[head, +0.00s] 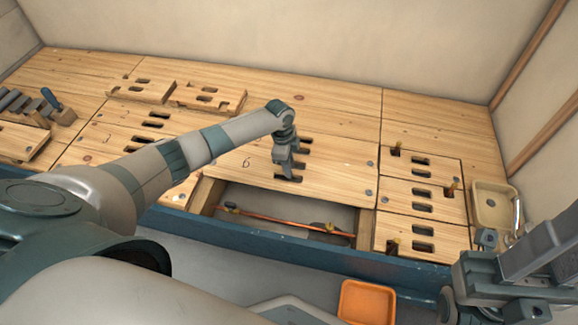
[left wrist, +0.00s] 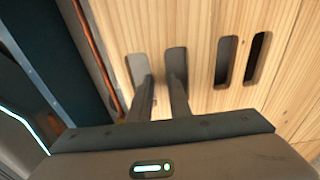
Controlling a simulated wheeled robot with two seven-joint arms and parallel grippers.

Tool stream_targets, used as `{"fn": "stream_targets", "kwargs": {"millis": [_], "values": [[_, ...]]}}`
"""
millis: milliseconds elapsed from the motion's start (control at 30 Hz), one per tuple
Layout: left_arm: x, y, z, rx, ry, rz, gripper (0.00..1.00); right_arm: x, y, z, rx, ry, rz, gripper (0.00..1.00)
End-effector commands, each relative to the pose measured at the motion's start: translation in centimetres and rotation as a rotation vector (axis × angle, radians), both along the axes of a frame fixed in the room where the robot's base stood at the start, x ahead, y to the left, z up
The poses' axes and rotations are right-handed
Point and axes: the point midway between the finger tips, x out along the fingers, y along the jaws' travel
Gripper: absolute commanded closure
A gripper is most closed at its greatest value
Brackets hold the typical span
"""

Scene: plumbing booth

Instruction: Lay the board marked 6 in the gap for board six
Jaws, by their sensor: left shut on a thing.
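The board marked 6 (head: 338,172) is a wide pale wooden plank with hand slots, just behind the open gap (head: 283,204) in the floor. My left gripper (head: 288,172) comes down onto it from above, with its fingers in two slots. It is shut on the strip of wood between them; the left wrist view shows the fingers (left wrist: 161,92) in the slots of the board (left wrist: 201,65). I cannot tell whether the board is lifted clear of the boards under it. My right gripper (head: 497,292) is at the lower right, away from the board, with its fingers unclear.
A copper pipe (head: 290,222) runs across the gap. Slotted boards (head: 420,203) with brass stubs lie to its right. A cream tray (head: 494,207) and an orange tray (head: 367,303) are at the right and front. Loose boards and tools lie at the back left.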

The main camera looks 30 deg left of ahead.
Motion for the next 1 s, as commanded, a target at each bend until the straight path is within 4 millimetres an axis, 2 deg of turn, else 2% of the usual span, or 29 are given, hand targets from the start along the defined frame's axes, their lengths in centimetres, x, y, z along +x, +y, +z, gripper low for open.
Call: {"fn": "stream_targets", "kwargs": {"millis": [1000], "values": [[0.1, 0.0, -1.9, -0.001, -0.003, -0.001, 1.0, 0.0, 0.0, -1.0, 0.0, 0.006, 0.0, 0.68]]}}
